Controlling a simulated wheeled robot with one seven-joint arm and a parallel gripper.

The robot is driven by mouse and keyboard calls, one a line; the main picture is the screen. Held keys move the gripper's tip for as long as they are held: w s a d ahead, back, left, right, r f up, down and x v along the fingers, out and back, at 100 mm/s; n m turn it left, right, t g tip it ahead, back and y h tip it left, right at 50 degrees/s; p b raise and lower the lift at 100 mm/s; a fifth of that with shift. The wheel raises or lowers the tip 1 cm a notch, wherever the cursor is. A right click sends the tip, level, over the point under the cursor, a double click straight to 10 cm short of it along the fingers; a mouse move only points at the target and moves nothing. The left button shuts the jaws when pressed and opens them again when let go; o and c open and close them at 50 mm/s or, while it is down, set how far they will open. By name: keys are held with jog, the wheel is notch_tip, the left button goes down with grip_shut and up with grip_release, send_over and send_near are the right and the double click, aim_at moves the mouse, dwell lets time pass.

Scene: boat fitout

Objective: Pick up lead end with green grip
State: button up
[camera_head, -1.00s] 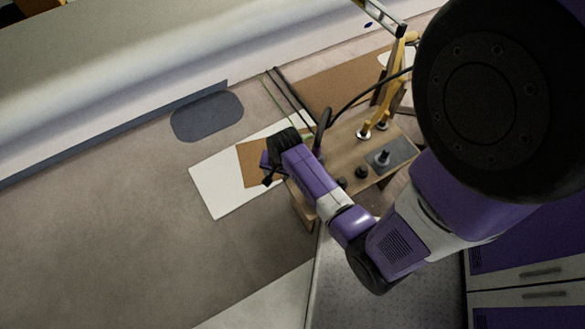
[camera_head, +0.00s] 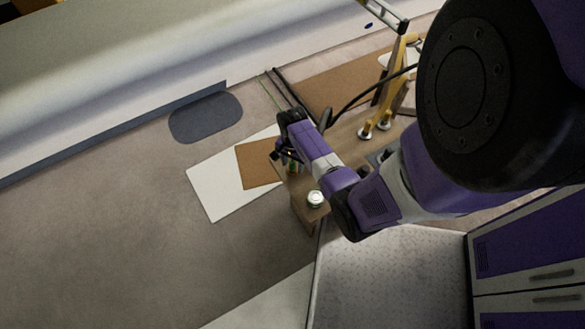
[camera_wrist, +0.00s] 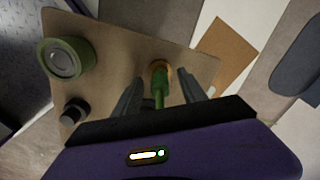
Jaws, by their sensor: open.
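The lead end with the green grip (camera_wrist: 160,92) shows in the wrist view, with a brass-coloured round part at its far end. It appears between the two dark fingers of my gripper (camera_wrist: 162,92). The fingers are apart, with a gap on each side of the grip; I cannot tell how far below them it sits. In the head view my gripper (camera_head: 283,156) is over the left end of the small wooden table (camera_head: 304,212). A bit of green shows beside it, too small to make out.
A green tin with a grey top (camera_wrist: 65,60) and a black knob-like piece (camera_wrist: 74,111) stand left of the grip. The tin also shows in the head view (camera_head: 315,199). A brown sheet on a white board (camera_head: 214,192) lies on the floor left of the table.

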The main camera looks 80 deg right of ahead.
jog(key=shift+f, duration=0.3)
grip_shut()
jog(key=shift+r, duration=0.1)
notch_tip(320, 180, up, 20)
jog(key=p, duration=0.5)
